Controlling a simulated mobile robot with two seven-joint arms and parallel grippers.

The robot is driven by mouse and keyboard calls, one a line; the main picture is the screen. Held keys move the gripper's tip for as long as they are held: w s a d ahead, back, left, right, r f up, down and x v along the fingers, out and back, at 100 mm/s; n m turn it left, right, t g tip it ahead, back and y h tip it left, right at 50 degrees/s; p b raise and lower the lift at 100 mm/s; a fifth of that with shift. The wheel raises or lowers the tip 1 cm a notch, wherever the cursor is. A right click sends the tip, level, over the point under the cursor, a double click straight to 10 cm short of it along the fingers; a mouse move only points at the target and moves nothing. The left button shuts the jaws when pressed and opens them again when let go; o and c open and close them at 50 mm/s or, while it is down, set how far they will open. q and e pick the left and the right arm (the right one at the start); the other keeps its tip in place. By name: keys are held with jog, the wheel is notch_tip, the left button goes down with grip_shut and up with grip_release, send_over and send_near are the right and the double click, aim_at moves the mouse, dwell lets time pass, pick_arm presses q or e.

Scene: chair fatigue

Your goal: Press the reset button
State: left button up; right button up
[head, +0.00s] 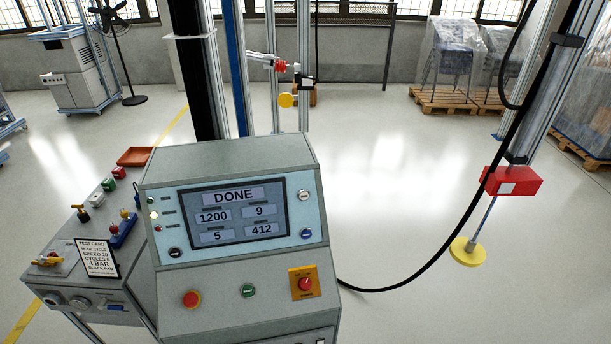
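A grey console (230,165) stands in the middle foreground, with a screen (234,212) reading DONE, 1200, 9, 5 and 412. Around the screen are a white button (305,195), a blue button (306,234) and a black button (174,252). The button labels are too small to read, so I cannot tell which is reset. Neither of my grippers is in view.
A side panel (62,222) at left carries coloured buttons, small levers and a test card (97,258). A black cable (420,262) loops at right near a rod with a yellow pad (467,252) under a red block (511,181). Wrapped chairs stand on a pallet (455,100) behind.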

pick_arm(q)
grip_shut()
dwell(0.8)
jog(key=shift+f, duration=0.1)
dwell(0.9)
